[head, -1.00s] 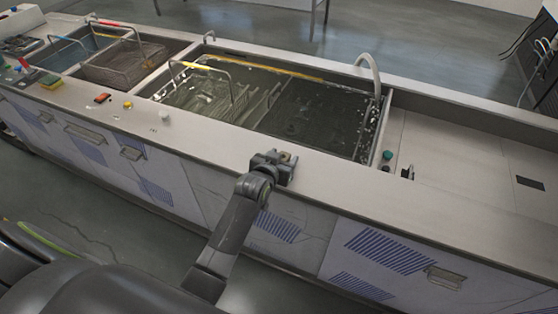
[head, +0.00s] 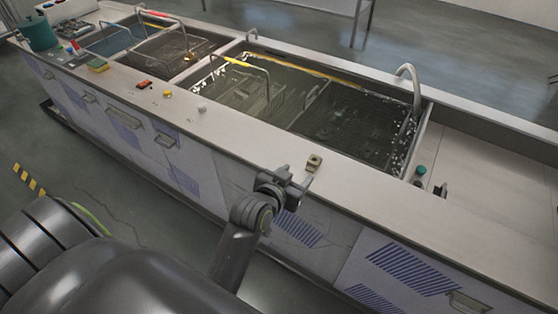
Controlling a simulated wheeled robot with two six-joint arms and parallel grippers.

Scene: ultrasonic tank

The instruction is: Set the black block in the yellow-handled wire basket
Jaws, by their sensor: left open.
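The yellow-handled wire basket (head: 240,95) sits in the wide tank left of the middle, its handle arching up with a yellow grip (head: 235,62). My left gripper (head: 298,182) is open and empty at the counter's front edge. A small brownish block with a dark spot on top (head: 314,162) stands on the counter just beyond its fingertips, apart from them. I cannot make out a clearly black block. My right gripper is not in view.
A red-handled basket (head: 160,52) and a blue-handled one stand in tanks at the left. A curved pipe (head: 410,85) rises at the wide tank's right end. A sponge (head: 97,65) and knobs line the front counter. The right counter is mostly clear.

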